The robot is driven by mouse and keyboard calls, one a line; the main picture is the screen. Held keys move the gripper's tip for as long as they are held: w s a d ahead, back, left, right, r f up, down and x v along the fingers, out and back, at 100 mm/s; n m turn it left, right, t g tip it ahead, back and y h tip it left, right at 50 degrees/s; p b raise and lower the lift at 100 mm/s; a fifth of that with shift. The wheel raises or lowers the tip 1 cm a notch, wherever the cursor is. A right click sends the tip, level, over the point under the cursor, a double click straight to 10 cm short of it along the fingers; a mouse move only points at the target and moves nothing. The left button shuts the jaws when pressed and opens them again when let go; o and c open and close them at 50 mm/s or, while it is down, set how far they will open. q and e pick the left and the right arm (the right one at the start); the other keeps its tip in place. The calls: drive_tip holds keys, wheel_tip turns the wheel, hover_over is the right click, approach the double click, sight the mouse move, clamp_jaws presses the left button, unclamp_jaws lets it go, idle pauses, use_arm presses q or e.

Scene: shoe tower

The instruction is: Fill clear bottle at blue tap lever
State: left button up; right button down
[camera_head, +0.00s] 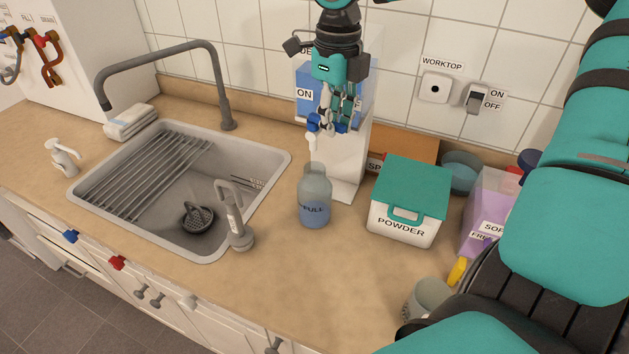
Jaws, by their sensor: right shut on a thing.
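The clear bottle (314,190) stands upright on the worktop below the white tap spout of the dispenser (349,165). Its lower part looks blue up to about the FULL marking, and its upper part is greyer. My right gripper (340,122) reaches down in front of the dispenser. It is shut on the blue tap lever (313,123), with its fingers covering part of it. The dispenser's blue panel reads ON beside the gripper. My left gripper is not in view.
A teal-lidded POWDER box (408,200) stands right of the bottle, with a purple container (487,212) beyond it. A small grey tap (235,220) and the sink (180,185) are to the left. The worktop in front of the bottle is clear.

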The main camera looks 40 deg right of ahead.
drive_tip(key=shift+a+f+m+b, duration=0.15)
drive_tip(key=shift+m+b, duration=0.25)
drive_tip(key=shift+b, duration=0.2)
drive_tip(key=shift+a, duration=0.1)
drive_tip(key=shift+a+m+b, duration=0.3)
drive_tip(key=shift+m+b, duration=0.5)
drive_tip(key=shift+m, duration=0.1)
